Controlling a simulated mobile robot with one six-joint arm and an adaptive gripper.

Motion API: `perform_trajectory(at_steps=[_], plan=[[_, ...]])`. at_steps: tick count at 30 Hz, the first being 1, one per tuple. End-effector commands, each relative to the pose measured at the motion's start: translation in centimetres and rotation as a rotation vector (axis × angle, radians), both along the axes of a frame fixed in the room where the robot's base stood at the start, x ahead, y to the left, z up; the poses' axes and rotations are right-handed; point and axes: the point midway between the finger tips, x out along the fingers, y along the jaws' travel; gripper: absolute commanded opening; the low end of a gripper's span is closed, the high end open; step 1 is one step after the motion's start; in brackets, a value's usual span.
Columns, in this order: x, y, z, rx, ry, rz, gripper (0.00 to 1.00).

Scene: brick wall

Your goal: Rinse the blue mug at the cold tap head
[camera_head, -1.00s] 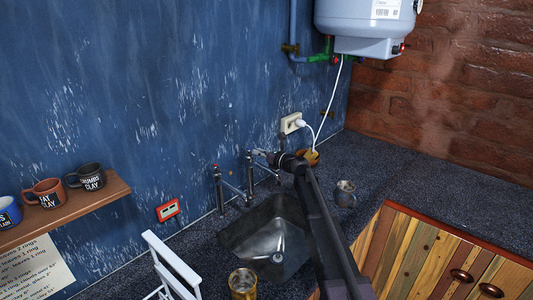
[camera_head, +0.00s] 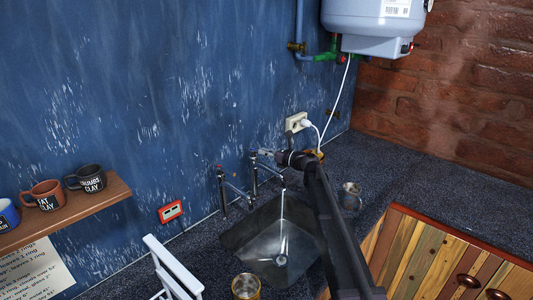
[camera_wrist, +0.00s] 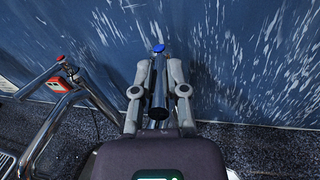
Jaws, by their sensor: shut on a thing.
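The blue mug (camera_head: 7,214) stands on a wooden shelf at the far left edge, partly cut off by the frame. My gripper (camera_head: 266,155) is at the blue-marked cold tap head (camera_head: 252,151) on the wall side of the sink. In the wrist view, its two fingers (camera_wrist: 159,66) are closed around the dark tap column under the blue cap (camera_wrist: 158,47). A thin pale stream of water (camera_head: 283,215) falls into the sink (camera_head: 240,238).
The shelf (camera_head: 100,198) also holds a brown and a black mug. A red-marked tap (camera_head: 218,168) stands left of the cold one. A metal mug (camera_head: 350,196) and a golden cup (camera_head: 245,287) are on the counter. A white rack (camera_head: 172,265) stands left of the sink.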

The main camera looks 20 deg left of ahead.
Motion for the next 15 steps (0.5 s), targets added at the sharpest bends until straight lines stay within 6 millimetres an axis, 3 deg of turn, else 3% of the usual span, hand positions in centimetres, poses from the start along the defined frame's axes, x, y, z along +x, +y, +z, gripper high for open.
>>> perform_trajectory(at_steps=[4, 5, 8, 15], plan=[[-0.03, 0.23, 0.01, 0.001, 0.0, -0.002, 0.0], [-0.07, 0.3, 0.01, 0.001, 0.0, -0.002, 0.21], [-0.19, 0.54, 0.0, 0.0, 0.0, 0.0, 0.51], [-0.36, 0.81, -0.01, 0.0, 0.0, 0.004, 0.53]])
